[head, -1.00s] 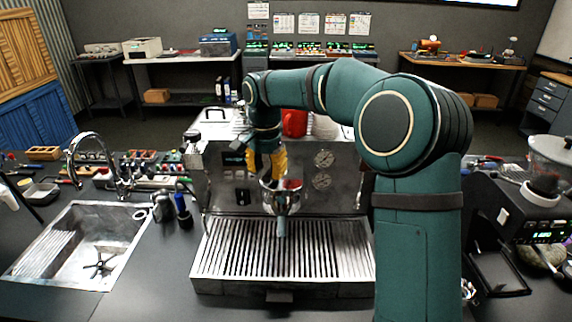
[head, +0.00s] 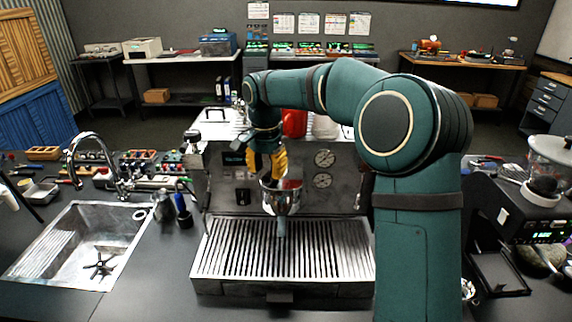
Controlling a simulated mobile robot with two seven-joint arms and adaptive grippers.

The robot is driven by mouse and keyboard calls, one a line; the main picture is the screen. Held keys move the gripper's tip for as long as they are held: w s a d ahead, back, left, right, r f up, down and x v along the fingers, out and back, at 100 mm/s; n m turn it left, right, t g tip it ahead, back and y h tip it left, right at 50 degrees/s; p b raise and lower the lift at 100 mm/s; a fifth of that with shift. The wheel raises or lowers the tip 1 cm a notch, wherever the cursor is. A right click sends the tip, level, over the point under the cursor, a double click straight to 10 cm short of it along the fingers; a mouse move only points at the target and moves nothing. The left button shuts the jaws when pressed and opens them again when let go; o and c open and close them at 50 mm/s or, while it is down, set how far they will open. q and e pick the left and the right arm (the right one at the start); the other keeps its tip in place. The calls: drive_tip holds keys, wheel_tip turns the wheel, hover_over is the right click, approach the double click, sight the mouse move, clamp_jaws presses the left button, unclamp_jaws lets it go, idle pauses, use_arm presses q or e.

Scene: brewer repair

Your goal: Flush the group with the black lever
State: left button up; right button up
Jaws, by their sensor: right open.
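The espresso machine (head: 225,200) stands in the middle of the counter, with two gauges on its front. Its group has a portafilter (head: 282,200) under it, handle pointing toward me. My right gripper (head: 267,172), with yellow fingers, is at the machine's front, just above and left of the portafilter. It is open, with nothing seen between its fingers. The black lever cannot be made out clearly; the gripper and arm cover the area around the group head. My left gripper is not in view.
A slatted drip tray (head: 285,250) lies below the group. A sink (head: 85,245) with a tap is at left, and a grinder (head: 540,190) at right. A red container (head: 294,123) stands on the machine top.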

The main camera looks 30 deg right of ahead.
idle(0.5)
drive_tip(key=shift+s+d+n, duration=0.6)
drive_tip(key=shift+n, duration=0.6)
drive_tip(key=shift+s+d+n, duration=0.55)
drive_tip(key=shift+s+n, duration=0.05)
drive_tip(key=shift+n, duration=0.6)
drive_tip(key=shift+s+d+n, duration=0.3)
drive_tip(key=shift+d+n, duration=0.4)
drive_tip(key=shift+n, duration=0.4)
drive_tip(key=shift+s+d+n, duration=0.25)
drive_tip(key=shift+d+n, duration=0.4)
drive_tip(key=shift+n, duration=0.45)
drive_tip(key=o, duration=0.5)
drive_tip(key=shift+r, duration=3.5)
